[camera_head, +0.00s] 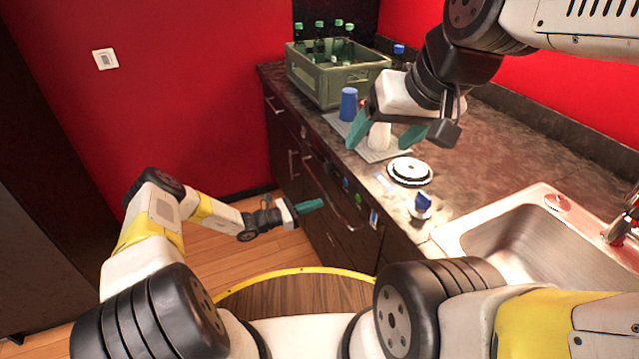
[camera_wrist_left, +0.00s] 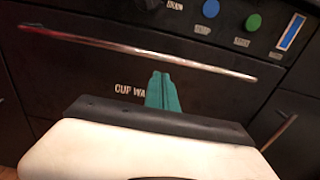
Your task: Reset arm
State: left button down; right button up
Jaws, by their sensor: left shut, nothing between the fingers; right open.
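My left gripper (camera_head: 309,206) points right in front of the dark cabinet fronts, below the counter's edge. Its green fingers are together with nothing between them, and they also show in the left wrist view (camera_wrist_left: 162,92), in front of a drawer front (camera_wrist_left: 125,65) with a metal handle and partly covered lettering. My right gripper (camera_head: 388,140) hangs over the counter from the upper right, its green fingers spread apart. A white cup-like object (camera_head: 379,136) shows between these fingers on a light mat; I cannot tell whether they touch it.
A green crate (camera_head: 335,82) with bottles stands at the counter's back. A round white-and-black disc (camera_head: 410,171), a small blue-and-white item (camera_head: 422,204) and a sink (camera_head: 540,240) lie nearer. Buttons (camera_wrist_left: 253,22) line the panel.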

pick_arm(q)
jog(key=v, duration=0.9)
jog(key=s+a+r+m+g+y, duration=0.1)
jog(key=s+r+m+g+y, duration=0.3)
jog(key=r, duration=0.6)
jog(key=s+a+r+m+g+y, duration=0.1)
jog(key=s+r+m+y, duration=0.15)
jog(key=r+m, duration=0.6)
jog(key=s+a+r+m+g+y, duration=0.1)
jog(key=s+r+m+g+y, duration=0.15)
jog(key=r, duration=0.95)
jog(key=s+a+r+m+t+y, duration=0.3)
jog(key=s+a+r, duration=0.1)
jog(key=s+r, duration=0.4)
jog(key=s+a+r+m+t+y, duration=0.2)
jog(key=s+a+r+m+t, duration=0.2)
jog(key=s+r, duration=0.4)
jog(key=s, duration=0.5)
jog(key=shift+y, duration=0.4)
jog(key=shift+s+a+r+t, duration=0.1)
jog(key=shift+r+t, duration=0.05)
jog(key=shift+t, duration=0.1)
